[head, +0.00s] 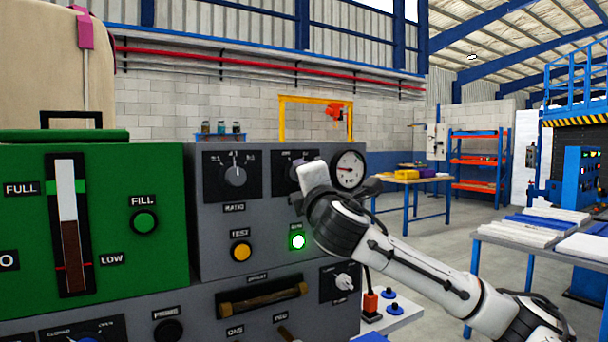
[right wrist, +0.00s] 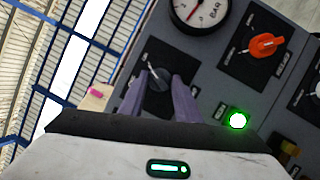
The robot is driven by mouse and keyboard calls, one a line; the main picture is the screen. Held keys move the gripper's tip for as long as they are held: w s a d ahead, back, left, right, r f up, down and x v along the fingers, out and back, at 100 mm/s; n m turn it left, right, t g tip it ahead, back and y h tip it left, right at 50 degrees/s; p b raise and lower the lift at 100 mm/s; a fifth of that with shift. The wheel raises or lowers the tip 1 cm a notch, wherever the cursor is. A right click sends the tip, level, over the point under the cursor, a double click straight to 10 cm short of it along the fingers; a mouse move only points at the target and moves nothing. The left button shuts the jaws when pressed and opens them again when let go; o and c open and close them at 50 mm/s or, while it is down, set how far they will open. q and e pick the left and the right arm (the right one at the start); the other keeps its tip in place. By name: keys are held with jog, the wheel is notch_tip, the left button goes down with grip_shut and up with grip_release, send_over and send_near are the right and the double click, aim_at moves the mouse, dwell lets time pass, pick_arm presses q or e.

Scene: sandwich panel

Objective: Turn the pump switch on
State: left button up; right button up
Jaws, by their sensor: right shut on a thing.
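A grey control panel (head: 215,260) fills the middle of the head view. A black rotary switch (head: 281,172) sits on its upper part, between the RATIO knob and the pressure gauge, mostly hidden by my right gripper (head: 311,178). Its label is unreadable, so I cannot confirm it is the pump switch. In the right wrist view this switch (right wrist: 157,92) lies between the two purple fingers of my right gripper (right wrist: 159,76), which is shut on it. A green lamp (head: 298,241) below it is lit, also in the right wrist view (right wrist: 238,120). My left gripper is not in view.
The gauge (head: 348,170) is close beside my right gripper. An orange knob (right wrist: 266,45) is near the gauge in the right wrist view. A green panel (head: 105,215) stands left.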

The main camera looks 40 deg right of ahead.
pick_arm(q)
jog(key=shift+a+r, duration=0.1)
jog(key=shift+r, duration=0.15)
pick_arm(e)
jog(key=shift+m+g, duration=0.3)
jog(key=shift+m, duration=0.4)
jog(key=o, duration=1)
pick_arm(q)
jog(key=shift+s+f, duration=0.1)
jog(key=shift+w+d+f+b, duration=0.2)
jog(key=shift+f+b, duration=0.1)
jog(key=shift+b, duration=0.35)
pick_arm(e)
jog(key=shift+v, duration=5.2)
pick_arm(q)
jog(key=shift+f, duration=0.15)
